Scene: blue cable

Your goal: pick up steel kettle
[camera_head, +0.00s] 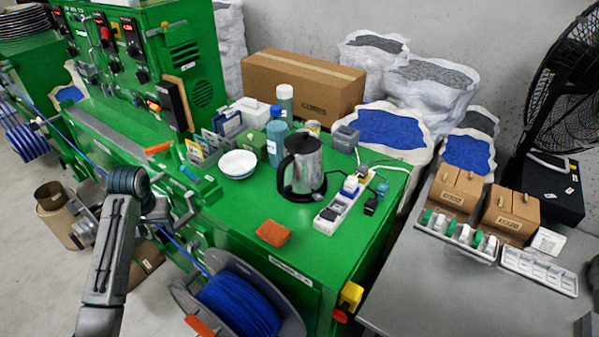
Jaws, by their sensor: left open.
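The steel kettle (303,172) stands upright on the green machine top (232,206), with a shiny body, a black lid and a black handle on its left side. It rests on a dark base. My left gripper (186,213) is open and empty, to the left of the kettle and well apart from it, near the front edge of the machine top. My right gripper is not in view.
A white bowl (238,164) and a blue bottle (276,138) stand left of the kettle. A white power strip (338,207) with plugs and cables lies close on its right. An orange block (273,233) lies in front. A blue cable spool (238,303) sits below the front edge.

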